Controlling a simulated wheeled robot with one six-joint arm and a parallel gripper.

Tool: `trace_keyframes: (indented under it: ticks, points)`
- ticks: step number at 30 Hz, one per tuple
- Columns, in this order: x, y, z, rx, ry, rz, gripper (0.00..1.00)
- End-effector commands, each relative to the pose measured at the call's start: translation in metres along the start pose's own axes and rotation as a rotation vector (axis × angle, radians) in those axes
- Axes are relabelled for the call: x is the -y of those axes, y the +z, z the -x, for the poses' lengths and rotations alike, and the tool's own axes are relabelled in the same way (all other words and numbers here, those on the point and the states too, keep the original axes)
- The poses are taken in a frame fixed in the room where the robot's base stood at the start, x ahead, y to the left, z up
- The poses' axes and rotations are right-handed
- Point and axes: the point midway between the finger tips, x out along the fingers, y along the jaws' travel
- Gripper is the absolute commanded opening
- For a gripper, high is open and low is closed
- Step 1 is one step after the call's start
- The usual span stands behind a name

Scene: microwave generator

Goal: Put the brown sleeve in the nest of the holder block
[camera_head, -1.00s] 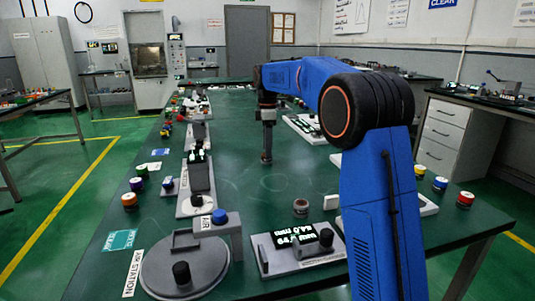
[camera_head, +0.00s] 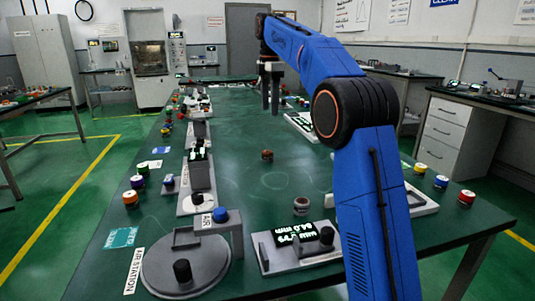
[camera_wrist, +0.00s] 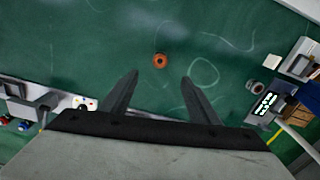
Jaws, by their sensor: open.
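The brown sleeve (camera_head: 267,155) stands on the bare green table top in the middle of the head view. In the wrist view the sleeve (camera_wrist: 160,60) shows from above as an orange-brown ring with a dark hole, beyond the fingertips and apart from them. My gripper (camera_head: 270,112) is raised above the table, fingers pointing down, open and empty. In the wrist view my gripper (camera_wrist: 160,76) has its two fingers spread, with bare table between them. I cannot tell for sure which fixture is the holder block; part of the right side is hidden behind my arm.
A grey-brown ring (camera_head: 301,206) stands nearer, beside the gauge with a lit display (camera_head: 296,234). The round air station (camera_head: 185,265) is at front left. A row of fixtures lines the left, with coloured reels (camera_head: 137,182) along the edge. The table's middle is mostly clear.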

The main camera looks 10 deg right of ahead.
Motion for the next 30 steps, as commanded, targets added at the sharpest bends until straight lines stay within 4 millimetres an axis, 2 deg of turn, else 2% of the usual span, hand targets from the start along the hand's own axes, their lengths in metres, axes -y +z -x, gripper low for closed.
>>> trace_keyframes:
  ticks: [5, 21, 30]
  points:
    - [0.001, 0.000, -0.016, 0.000, -0.003, 0.013, 0.55]
    - [0.001, -0.001, -0.107, 0.000, -0.003, 0.011, 0.55]
    - [0.001, -0.003, -0.126, 0.000, -0.001, 0.011, 0.55]
